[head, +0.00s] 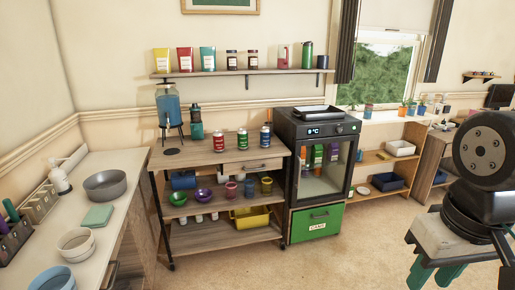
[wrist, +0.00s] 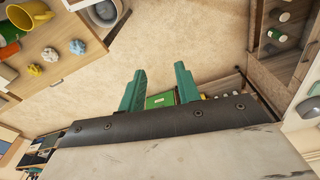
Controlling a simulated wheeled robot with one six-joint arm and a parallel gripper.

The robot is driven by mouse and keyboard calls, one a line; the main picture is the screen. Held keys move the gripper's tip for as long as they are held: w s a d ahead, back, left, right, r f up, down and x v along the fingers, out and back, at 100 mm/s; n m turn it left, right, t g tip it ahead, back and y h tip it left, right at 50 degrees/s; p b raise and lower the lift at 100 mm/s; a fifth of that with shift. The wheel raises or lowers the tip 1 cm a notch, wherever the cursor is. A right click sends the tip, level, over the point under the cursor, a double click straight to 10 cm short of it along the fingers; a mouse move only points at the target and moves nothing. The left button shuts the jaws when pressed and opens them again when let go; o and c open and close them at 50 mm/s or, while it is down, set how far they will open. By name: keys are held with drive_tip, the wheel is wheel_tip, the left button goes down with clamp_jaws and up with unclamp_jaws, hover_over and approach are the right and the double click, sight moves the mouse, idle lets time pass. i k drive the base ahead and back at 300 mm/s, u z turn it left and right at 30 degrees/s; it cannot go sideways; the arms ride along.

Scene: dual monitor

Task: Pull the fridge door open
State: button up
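The small black fridge (head: 290,130) stands against the back wall, right of the wooden cart. Its glass door (head: 322,172) looks closed, and colored cartons and bottles show behind the glass. I cannot make out its handle clearly. A green drawer front (head: 316,222) lies below the door. My gripper (head: 433,274) is at the lower right of the head view, to the right of the fridge and apart from it. In the wrist view its two green fingers (wrist: 160,70) are spread with nothing held; a green surface shows between them, partly hidden.
The wooden cart (head: 222,158) with cans, bowls and cups stands left of the fridge. A low shelf (head: 375,160) stands to its right under the window. A counter (head: 110,215) runs along the left. Carpet (head: 250,268) in front of the fridge is clear.

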sight(297, 161)
drive_tip(key=u, duration=0.15)
drive_tip(key=i, duration=1.4)
drive_tip(key=u, duration=0.15)
